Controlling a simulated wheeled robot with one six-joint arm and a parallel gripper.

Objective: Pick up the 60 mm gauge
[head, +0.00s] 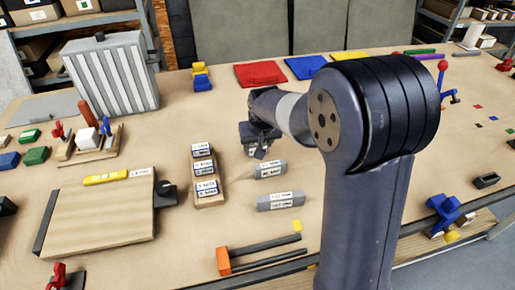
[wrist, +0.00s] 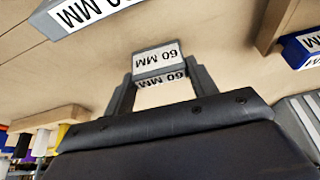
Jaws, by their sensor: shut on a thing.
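My gripper (wrist: 163,88) is shut on a grey block with white labels reading 60 MM, the 60 mm gauge (wrist: 158,69). One finger is on each side of it, and its label is upside down in the wrist view. I cannot tell how far the gauge is above the table.
A wooden tray (head: 209,203) holds several blue-edged labelled blocks at the left. A slatted grey cabinet (head: 110,75) stands at the back left.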

